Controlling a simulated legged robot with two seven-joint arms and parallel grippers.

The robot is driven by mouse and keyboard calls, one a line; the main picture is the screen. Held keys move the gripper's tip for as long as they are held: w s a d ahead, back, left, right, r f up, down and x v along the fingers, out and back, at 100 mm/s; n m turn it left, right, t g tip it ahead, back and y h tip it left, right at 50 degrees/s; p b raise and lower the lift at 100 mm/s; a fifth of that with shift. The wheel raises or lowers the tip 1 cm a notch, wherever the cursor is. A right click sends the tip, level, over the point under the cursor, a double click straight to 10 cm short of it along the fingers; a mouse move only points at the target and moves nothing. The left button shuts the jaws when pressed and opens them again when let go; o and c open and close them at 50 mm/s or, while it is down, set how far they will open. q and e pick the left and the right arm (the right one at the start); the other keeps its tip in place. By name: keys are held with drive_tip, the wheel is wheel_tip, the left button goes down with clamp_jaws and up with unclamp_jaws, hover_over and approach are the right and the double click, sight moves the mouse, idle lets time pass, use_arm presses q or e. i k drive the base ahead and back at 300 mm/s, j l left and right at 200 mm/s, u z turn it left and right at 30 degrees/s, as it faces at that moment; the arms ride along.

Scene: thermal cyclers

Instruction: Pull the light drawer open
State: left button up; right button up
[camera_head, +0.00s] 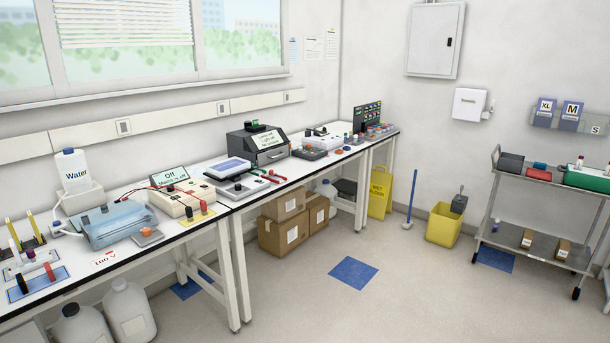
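Neither of my grippers is in view.
The long white bench (115,262) runs along the left wall, crowded with instruments. Cardboard boxes (284,207) and white jugs (129,306) stand under it. A yellow bucket (443,228) and a steel cart (530,255) are at the right. The middle floor is clear.

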sight(265, 158)
drive_tip(key=i, duration=0.65)
drive_tip(key=i+z, duration=0.1)
drive_tip(key=i, duration=0.55)
drive_tip(key=i+j, duration=0.15)
drive_tip(key=i, duration=0.5)
drive_tip(key=i+z, duration=0.15)
drive_tip(key=i, duration=0.55)
drive_tip(key=i+j, duration=0.2)
drive_tip(key=i, duration=0.45)
drive_tip(key=i+j+z, duration=0.1)
drive_tip(key=i, duration=0.55)
drive_tip(key=j, duration=0.05)
